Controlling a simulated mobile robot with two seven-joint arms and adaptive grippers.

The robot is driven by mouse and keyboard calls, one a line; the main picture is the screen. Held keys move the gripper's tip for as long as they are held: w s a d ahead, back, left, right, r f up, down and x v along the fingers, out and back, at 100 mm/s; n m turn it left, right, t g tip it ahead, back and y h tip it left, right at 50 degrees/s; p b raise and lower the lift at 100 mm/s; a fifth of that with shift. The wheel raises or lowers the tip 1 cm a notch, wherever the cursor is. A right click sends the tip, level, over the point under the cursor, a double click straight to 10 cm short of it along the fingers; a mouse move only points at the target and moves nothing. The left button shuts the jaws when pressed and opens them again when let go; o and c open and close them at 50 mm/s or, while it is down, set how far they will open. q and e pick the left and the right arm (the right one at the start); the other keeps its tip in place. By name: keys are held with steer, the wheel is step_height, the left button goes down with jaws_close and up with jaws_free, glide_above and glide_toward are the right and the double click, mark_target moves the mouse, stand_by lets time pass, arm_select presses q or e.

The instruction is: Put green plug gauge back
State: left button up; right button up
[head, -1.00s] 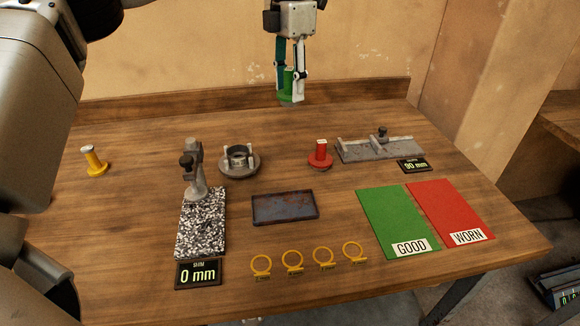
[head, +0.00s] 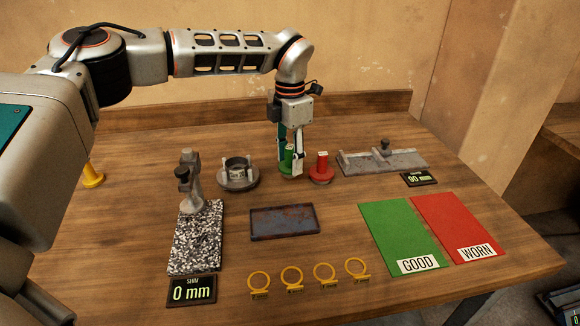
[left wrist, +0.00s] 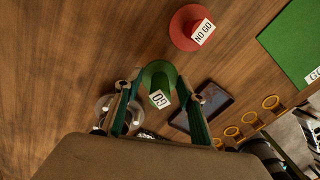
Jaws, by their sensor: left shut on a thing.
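The green plug gauge (head: 287,160) is held between the fingers of my left gripper (head: 290,165). In the head view it is just left of the red plug gauge (head: 321,168), with its lower end at or close above the table; I cannot tell whether it touches. In the left wrist view the green gauge (left wrist: 159,77) sits between the two fingertips (left wrist: 158,92), its label reading GO. The red gauge (left wrist: 190,27) there is labelled NO GO and stands upright, apart from the fingers. My right gripper is not in view.
A round metal fixture (head: 238,175) stands to the left, and a grey gauge bench (head: 382,161) to the right. The yellow plug (head: 92,177) is partly hidden by my arm. A dark tray (head: 284,222), several yellow rings (head: 292,277), and green (head: 400,235) and red (head: 452,228) mats lie in front.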

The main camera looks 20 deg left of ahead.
arm_select(q)
step_height(320, 180, down, 3)
steer(key=shift+r, duration=0.15)
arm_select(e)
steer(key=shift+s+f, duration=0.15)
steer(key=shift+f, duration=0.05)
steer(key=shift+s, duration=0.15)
arm_select(q)
steer(key=o, duration=1.1)
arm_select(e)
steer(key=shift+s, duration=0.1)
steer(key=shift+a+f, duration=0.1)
